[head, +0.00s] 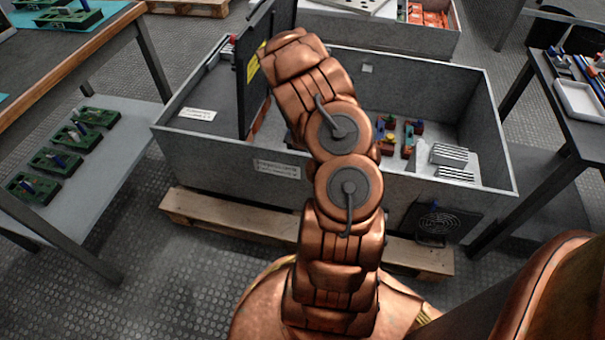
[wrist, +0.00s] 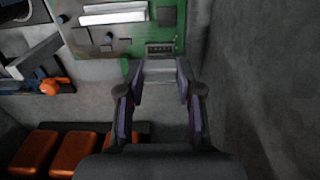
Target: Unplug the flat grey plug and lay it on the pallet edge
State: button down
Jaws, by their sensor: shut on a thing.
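My gripper (wrist: 161,82) shows in the wrist view with its two dark fingers on either side of a flat grey plug (wrist: 161,68), shut on it. The plug lies at the lower edge of a green circuit board (wrist: 170,20), just below a dark socket (wrist: 160,48). I cannot tell whether it is still seated. In the head view my arm hides the gripper and the plug. The wooden pallet (head: 235,222) lies under the grey cabinet, and its front edge sticks out on the floor.
The open grey cabinet (head: 220,146) has high walls and a raised dark panel (head: 256,80). Orange blocks (wrist: 87,150) and an orange-tipped part (wrist: 54,86) are near the gripper in the wrist view. A bench stands left, another right (head: 578,100).

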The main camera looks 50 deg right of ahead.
jog(key=shift+r+p, duration=0.4)
jog(key=shift+r, duration=0.8)
